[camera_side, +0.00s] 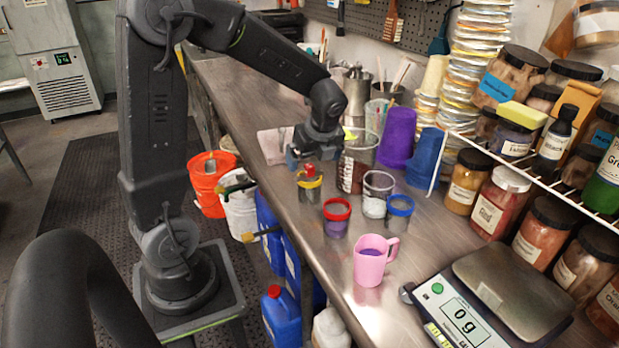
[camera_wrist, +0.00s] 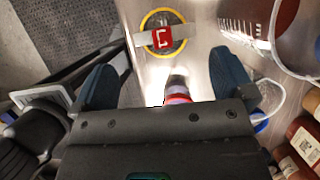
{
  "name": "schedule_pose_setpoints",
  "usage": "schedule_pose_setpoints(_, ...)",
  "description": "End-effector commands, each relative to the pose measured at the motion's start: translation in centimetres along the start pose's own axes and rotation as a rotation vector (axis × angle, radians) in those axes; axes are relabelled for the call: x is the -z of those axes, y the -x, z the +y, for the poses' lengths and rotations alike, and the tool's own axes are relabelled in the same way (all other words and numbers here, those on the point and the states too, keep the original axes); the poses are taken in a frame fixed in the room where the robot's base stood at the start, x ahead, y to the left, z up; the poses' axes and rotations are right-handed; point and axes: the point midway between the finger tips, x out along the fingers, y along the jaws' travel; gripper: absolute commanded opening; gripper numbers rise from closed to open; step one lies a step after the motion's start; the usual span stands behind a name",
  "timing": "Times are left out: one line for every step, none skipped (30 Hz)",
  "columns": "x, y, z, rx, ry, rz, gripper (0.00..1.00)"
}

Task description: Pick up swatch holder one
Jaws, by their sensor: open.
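A swatch holder with a red block (camera_side: 310,171) and a pale crossbar lies across a yellow-rimmed cup (camera_side: 309,190). In the wrist view its red block (camera_wrist: 163,39) bears a white mark, and the bar spans the cup's yellow rim (camera_wrist: 147,22). My gripper (camera_side: 308,158) is just above and behind this cup in the side view. In the wrist view my gripper (camera_wrist: 165,80) has its two blue fingers wide apart, with nothing between them. The holder is ahead of the fingertips, apart from them.
A red-rimmed cup (camera_side: 337,218) and a blue-rimmed cup (camera_side: 400,213) stand nearby. A clear beaker (camera_side: 376,194) and a taller graduated beaker (camera_side: 352,174) stand close to the right. A pink jug (camera_side: 370,262) and a scale (camera_side: 470,315) are nearer the camera. The bench's left edge is close.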

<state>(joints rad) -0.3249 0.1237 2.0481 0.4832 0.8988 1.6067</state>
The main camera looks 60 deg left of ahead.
Motion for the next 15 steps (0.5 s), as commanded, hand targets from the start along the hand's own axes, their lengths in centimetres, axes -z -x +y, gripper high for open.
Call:
schedule_pose_setpoints(0.0, -0.8, 0.1, -0.004, 0.000, 0.001, 1.00)
schedule_pose_setpoints(0.0, -1.1, 0.0, -0.003, 0.001, 0.001, 1.00)
schedule_pose_setpoints(0.0, -1.5, 0.0, -0.003, 0.001, 0.001, 1.00)
schedule_pose_setpoints(0.1, -1.7, 0.0, -0.003, 0.001, 0.001, 1.00)
schedule_pose_setpoints(0.1, -1.9, 0.0, -0.001, 0.002, 0.001, 1.00)
schedule_pose_setpoints(0.0, -2.0, 0.0, 0.000, 0.002, 0.001, 1.00)
schedule_pose_setpoints(0.0, -2.2, 0.0, 0.000, 0.002, 0.001, 1.00)
schedule_pose_setpoints(0.0, -2.4, 0.0, -0.001, 0.002, 0.001, 1.00)
schedule_pose_setpoints(0.0, -2.8, -0.1, -0.002, 0.001, 0.001, 1.00)
schedule_pose_setpoints(0.0, -3.2, -0.1, -0.003, 0.001, 0.002, 1.00)
schedule_pose_setpoints(0.0, -3.7, -0.1, -0.003, 0.001, 0.002, 1.00)
schedule_pose_setpoints(0.0, -4.3, -0.2, -0.004, 0.001, 0.002, 1.00)
schedule_pose_setpoints(0.0, -4.8, -0.3, -0.004, 0.001, 0.003, 1.00)
schedule_pose_setpoints(0.0, -5.2, -0.4, -0.004, 0.002, 0.003, 1.00)
schedule_pose_setpoints(0.0, -5.8, -0.4, -0.004, 0.001, 0.002, 1.00)
